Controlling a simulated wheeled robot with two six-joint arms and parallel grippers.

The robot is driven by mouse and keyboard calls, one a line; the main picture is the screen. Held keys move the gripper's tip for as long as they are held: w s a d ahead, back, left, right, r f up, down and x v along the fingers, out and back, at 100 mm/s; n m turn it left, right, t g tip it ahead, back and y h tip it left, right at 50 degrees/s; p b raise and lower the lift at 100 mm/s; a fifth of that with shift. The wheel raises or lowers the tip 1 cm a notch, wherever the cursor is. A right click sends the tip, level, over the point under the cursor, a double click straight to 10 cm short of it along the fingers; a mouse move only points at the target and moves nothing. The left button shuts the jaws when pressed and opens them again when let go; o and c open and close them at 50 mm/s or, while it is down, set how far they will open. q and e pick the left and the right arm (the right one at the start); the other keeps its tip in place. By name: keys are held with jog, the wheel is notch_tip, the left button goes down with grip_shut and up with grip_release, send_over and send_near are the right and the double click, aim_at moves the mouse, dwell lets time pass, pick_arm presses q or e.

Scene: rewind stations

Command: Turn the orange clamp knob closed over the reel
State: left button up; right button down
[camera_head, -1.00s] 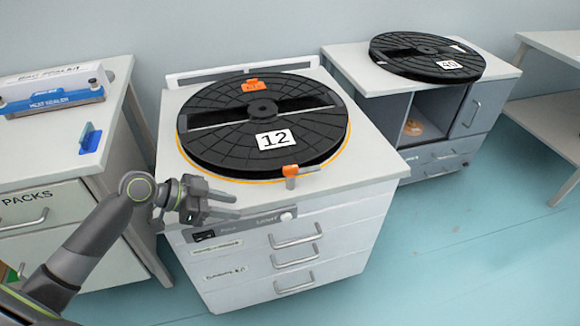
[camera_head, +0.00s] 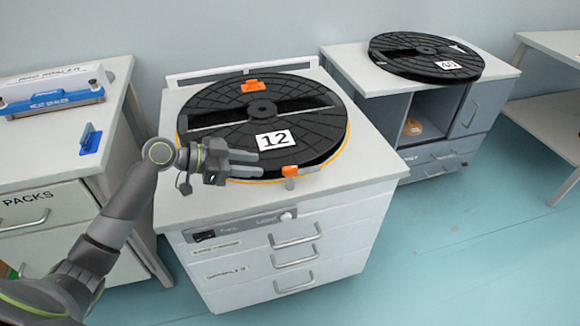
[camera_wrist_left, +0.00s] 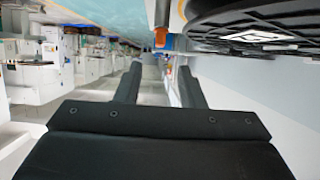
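The orange clamp knob (camera_head: 289,170) sits on a short metal post at the front edge of the black reel marked 12 (camera_head: 215,111). In the left wrist view the orange knob (camera_wrist_left: 160,38) shows beyond the fingers, near the reel (camera_wrist_left: 270,20). My left gripper (camera_head: 258,163) is open and empty. It is over the front left of the station top, left of the knob and apart from it, its fingers pointing right toward it. A second orange clamp (camera_head: 253,86) sits at the reel's back edge. My right gripper is not in view.
The reel lies on a white drawer cabinet (camera_head: 340,190). Another cabinet with a reel marked 40 (camera_head: 390,62) stands at the back right. A side table at left holds a blue and white sealer (camera_head: 52,98) and a blue piece (camera_head: 90,140). Blue floor in front is clear.

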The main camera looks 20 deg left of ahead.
aim_at(288, 168)
pick_arm(q)
jog(key=x, duration=1)
jog(key=shift+w+d+f+p, duration=0.15)
jog(key=shift+w+d+p, duration=0.05)
jog(key=shift+d+p, duration=0.1)
grip_shut()
